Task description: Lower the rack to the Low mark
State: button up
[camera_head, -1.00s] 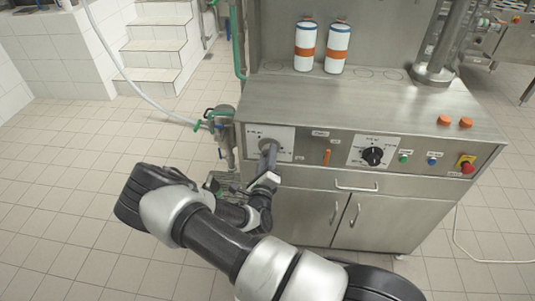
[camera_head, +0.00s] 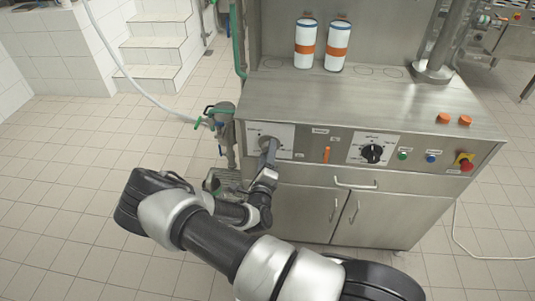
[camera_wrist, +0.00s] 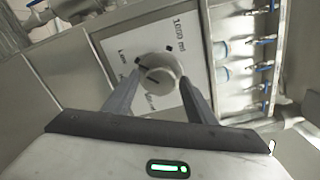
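The rack control is a round grey knob (camera_wrist: 160,72) on a white label plate (camera_wrist: 115,40) in the wrist view. The plate carries "1000 ml", "Low" and other tilted, blurred words. A dark line shows on the knob's face; which mark it meets is hard to read. My gripper (camera_wrist: 160,80) has one finger on each side of the knob, and both tips appear to press its rim. In the head view, my gripper (camera_head: 269,155) reaches the white plate (camera_head: 285,130) at the left of the steel machine's front. The fingers partly hide the knob there.
A black dial (camera_head: 372,154), an orange lever (camera_head: 326,155), green and blue buttons and a red emergency stop (camera_head: 465,164) sit to the right. Two white-and-orange bottles (camera_head: 305,43) stand on the machine. A pipe with valves (camera_head: 222,125) stands close at left.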

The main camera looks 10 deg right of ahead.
jog(key=shift+s, duration=0.1)
jog(key=v, duration=1.7)
jog(key=shift+s+r, duration=0.1)
jog(key=shift+r, duration=0.05)
